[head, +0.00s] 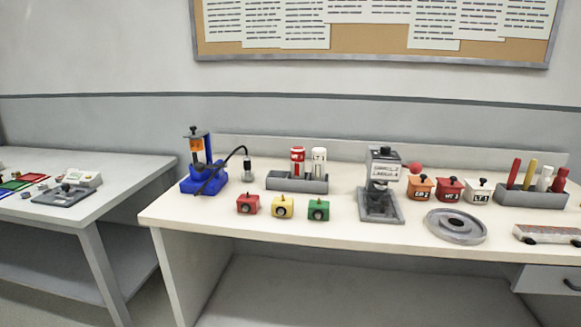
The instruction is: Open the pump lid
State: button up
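No part clearly marked as a pump lid can be made out. A blue device (190,184) with an orange block, a dark top knob and a black hose stands at the left of the long bench; it may be the pump, but I cannot tell. A grey machine (378,203) with a white label, a red ball at its right side and a flat base stands near the bench middle. A flat grey unit with a black knob (62,194) lies on the left table; whether it has a lid is unclear. My gripper is not in view.
The long bench (180,215) holds red, yellow and green blocks (283,207), a tray with two canisters (290,181), labelled pots (450,190), a round grey disc (455,226) and a rack of coloured sticks (530,197). A gap separates it from the left table (130,167).

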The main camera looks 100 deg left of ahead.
aim_at(195, 133)
jog(key=k+l+u, duration=0.1)
jog(key=u, duration=0.25)
jog(key=k+l+u, duration=0.15)
jog(key=u, duration=0.2)
jog(key=k+l+u, duration=0.15)
jog(key=u, duration=0.2)
jog(key=l+u, duration=0.1)
jog(key=u, duration=2.35)
jog(key=i+j, duration=0.1)
jog(key=i+u, duration=0.05)
jog(key=i, duration=0.05)
